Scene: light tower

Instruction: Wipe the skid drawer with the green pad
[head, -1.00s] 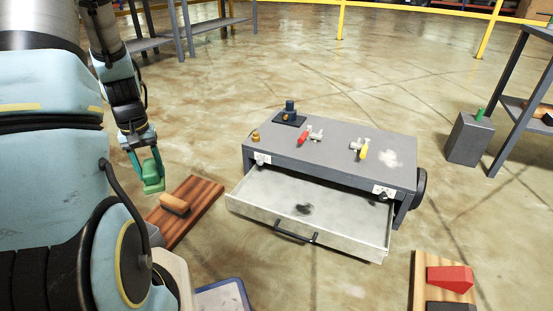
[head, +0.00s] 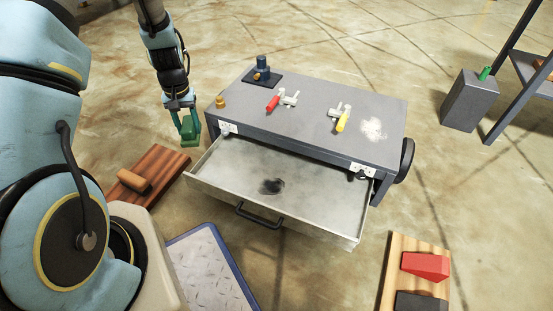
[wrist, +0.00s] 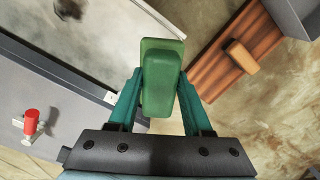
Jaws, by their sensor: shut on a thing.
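The skid drawer (head: 310,207) is pulled out from the front of the grey skid (head: 318,95). A dark smudge (head: 272,186) lies on the drawer floor, near its middle. My gripper (head: 188,124) is shut on the green pad (head: 189,128) and holds it in the air just left of the skid's left end and the drawer's back left corner. In the wrist view the green pad (wrist: 160,75) sits between the teal fingers of my gripper (wrist: 160,95), with part of the drawer (wrist: 85,30) at upper left.
On the skid top are a red-handled valve (head: 273,102), a yellow-handled valve (head: 343,121), a brass knob, a dark blue fitting and a pale powdery patch (head: 373,128). A wooden board with a tan-handled block (head: 134,180) lies left. Another board with red and dark blocks (head: 425,266) lies right.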

